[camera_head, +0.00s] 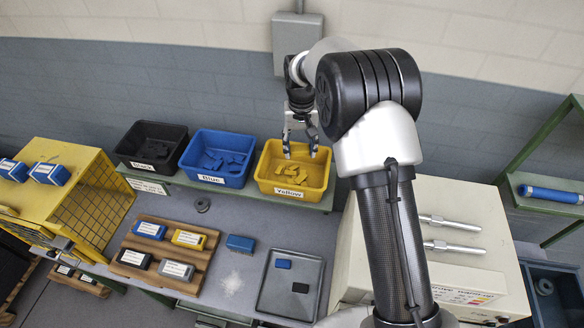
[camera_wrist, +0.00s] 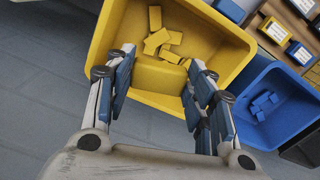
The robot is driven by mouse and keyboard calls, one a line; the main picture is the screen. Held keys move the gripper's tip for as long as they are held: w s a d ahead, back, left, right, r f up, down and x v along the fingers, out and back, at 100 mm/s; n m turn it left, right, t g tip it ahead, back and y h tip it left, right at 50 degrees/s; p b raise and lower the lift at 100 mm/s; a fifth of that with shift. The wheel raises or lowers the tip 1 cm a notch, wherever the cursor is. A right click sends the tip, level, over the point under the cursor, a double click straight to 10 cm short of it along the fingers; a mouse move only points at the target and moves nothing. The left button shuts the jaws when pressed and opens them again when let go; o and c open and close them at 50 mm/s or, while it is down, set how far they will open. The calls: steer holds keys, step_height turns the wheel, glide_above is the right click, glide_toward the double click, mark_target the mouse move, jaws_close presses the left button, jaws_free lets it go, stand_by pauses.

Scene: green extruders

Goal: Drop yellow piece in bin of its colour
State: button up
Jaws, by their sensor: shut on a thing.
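My gripper (camera_head: 299,152) is over the yellow bin (camera_head: 318,196), which has a label reading Yellow on its front. The fingertips are at or just above the bin's back part. In the wrist view my gripper (camera_wrist: 157,84) has its fingers set apart around a yellow piece (camera_wrist: 158,76), which blends with the bin's yellow wall, so its edges are hard to make out. Several loose yellow pieces (camera_wrist: 160,40) lie on the floor of the bin. They also show in the head view (camera_head: 290,185).
A blue bin (camera_head: 207,178) and a black bin (camera_head: 143,163) stand in a row left of the yellow bin. Below are a wooden rack (camera_head: 160,250) of labelled boxes and a grey tray (camera_head: 290,300) with two small pieces. A beige machine (camera_head: 480,210) stands at right.

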steer(key=f+b, duration=0.1)
steer(key=f, duration=0.2)
steer(key=shift+w+d+f+b, duration=0.2)
steer(key=shift+f+b, duration=0.15)
steer(key=shift+b, duration=0.05)
steer(key=shift+f+b, duration=0.35)
steer(key=shift+f, duration=0.4)
steer(key=o, duration=1.1)
steer(key=shift+o, duration=0.2)
steer(key=shift+r, duration=0.1)
step_height(320, 180, up, 12)
